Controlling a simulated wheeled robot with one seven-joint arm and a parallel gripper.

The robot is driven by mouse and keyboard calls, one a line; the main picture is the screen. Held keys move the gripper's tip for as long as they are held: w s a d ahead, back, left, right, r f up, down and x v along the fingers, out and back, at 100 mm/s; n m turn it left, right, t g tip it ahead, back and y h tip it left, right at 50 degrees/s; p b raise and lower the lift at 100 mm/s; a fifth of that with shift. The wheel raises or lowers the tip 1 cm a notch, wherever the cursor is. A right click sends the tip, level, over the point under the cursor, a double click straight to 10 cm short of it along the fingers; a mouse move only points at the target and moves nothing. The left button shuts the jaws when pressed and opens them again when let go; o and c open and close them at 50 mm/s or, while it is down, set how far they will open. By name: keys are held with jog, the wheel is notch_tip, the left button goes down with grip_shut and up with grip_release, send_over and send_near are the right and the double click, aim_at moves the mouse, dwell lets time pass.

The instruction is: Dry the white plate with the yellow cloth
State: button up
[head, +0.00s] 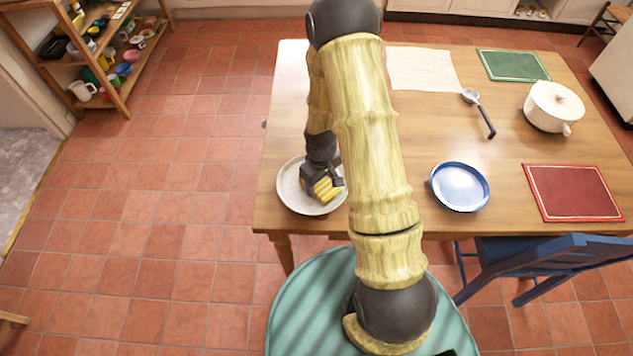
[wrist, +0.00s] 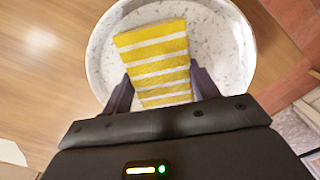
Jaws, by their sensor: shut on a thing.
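The white plate (head: 296,194) lies on the left front part of the wooden table. In the wrist view the plate (wrist: 222,42) has a speckled, marbled surface. My gripper (head: 322,180) is over the plate, shut on the yellow cloth (head: 326,189). In the wrist view the cloth (wrist: 155,55) has white stripes and sticks out from between the two dark fingers, over the plate. I cannot tell whether the cloth touches the plate. My arm hides part of the table beside the plate.
On the wooden table (head: 510,145) are a blue plate (head: 459,187), a red mat (head: 572,193), a white pot (head: 553,107), a ladle (head: 480,112), a green mat (head: 513,65) and a white cloth (head: 422,69). A blue chair (head: 540,262) stands at the front edge. A shelf (head: 105,50) stands far left.

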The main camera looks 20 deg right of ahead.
jog(key=shift+w+d, duration=0.25)
jog(key=shift+w, duration=0.9)
jog(key=shift+w+a, duration=0.75)
jog(key=shift+a, duration=0.1)
jog(key=shift+r+p, duration=3.05)
jog(key=shift+r, duration=0.7)
jog(key=shift+r, duration=0.1)
